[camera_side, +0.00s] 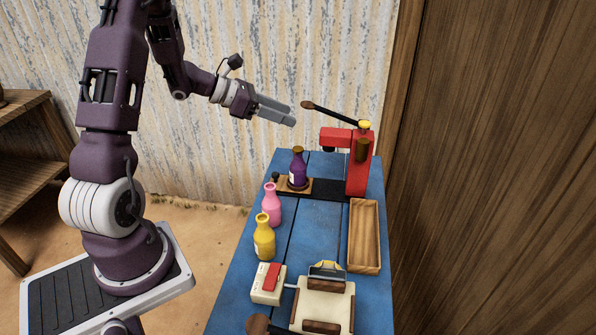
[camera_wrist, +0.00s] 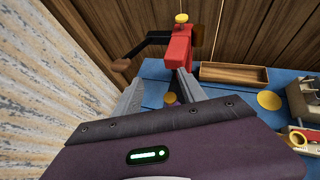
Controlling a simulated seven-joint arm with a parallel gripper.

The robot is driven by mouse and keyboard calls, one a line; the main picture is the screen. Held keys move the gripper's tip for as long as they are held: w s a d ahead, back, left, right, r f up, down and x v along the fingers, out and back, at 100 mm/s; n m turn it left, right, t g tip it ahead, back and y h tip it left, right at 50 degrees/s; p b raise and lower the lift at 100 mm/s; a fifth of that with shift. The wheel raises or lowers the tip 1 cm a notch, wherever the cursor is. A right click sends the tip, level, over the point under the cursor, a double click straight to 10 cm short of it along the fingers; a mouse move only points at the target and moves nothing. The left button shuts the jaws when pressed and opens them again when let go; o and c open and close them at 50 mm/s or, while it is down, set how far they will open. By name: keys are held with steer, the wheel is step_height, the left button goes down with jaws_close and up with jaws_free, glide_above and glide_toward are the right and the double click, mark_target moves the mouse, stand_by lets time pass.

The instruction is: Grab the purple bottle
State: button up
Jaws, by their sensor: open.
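The purple bottle (camera_side: 298,170) stands upright on a small wooden board at the far left part of the blue table in the side view.
A red press (camera_side: 358,170) with a long dark lever stands right of the purple bottle. A pink bottle (camera_side: 271,206) and a yellow bottle (camera_side: 264,240) stand nearer. An empty wooden tray (camera_side: 353,235) lies right. A cream switch box (camera_side: 262,292) and cream device (camera_side: 325,308) are in front.

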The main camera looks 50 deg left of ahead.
mark_target(298, 167)
step_height(298, 167, down, 11)
steer(key=x, duration=0.7)
steer(key=shift+d+r, duration=0.35)
steer(key=shift+d, duration=0.05)
steer(key=shift+c, duration=0.4)
jaws_close()
